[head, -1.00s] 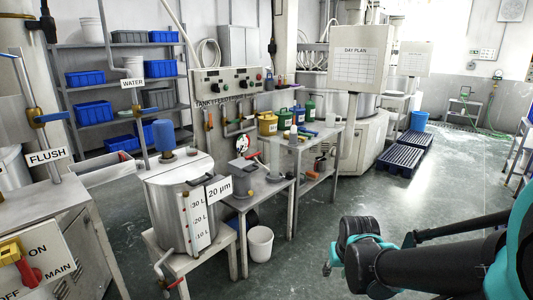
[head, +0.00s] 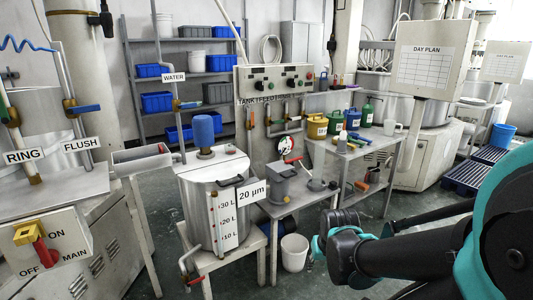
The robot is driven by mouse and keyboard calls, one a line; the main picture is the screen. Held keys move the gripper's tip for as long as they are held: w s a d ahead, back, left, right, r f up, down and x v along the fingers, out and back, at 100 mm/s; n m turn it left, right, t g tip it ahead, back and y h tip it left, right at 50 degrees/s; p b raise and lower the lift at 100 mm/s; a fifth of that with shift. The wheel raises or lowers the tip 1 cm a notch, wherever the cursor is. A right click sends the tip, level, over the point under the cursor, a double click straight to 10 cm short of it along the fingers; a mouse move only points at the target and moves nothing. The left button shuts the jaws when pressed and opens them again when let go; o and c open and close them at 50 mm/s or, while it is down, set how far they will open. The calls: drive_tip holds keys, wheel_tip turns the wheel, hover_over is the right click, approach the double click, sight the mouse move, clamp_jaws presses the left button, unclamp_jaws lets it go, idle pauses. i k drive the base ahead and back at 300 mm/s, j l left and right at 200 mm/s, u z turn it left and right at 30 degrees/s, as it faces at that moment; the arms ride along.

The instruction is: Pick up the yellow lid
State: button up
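At this size I cannot tell which yellow part is a separate lid. My arm reaches in from the right edge, and its dark and teal end (head: 335,232) is over the floor in front of the bench, well apart from the cans.
A steel tank (head: 213,205) and a low table with a grey pot (head: 281,187) stand left. A white bucket (head: 294,252) is on the floor.

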sight(315, 119)
drive_tip(key=i+l+u, duration=0.1)
drive_tip(key=i+l, duration=0.4)
drive_tip(key=l, duration=0.25)
drive_tip(key=i+l+u, duration=0.25)
drive_tip(key=i+l, duration=0.25)
drive_tip(key=l, duration=0.3)
drive_tip(key=i+l, duration=0.2)
drive_tip(key=l, duration=0.2)
drive_tip(key=u, duration=0.05)
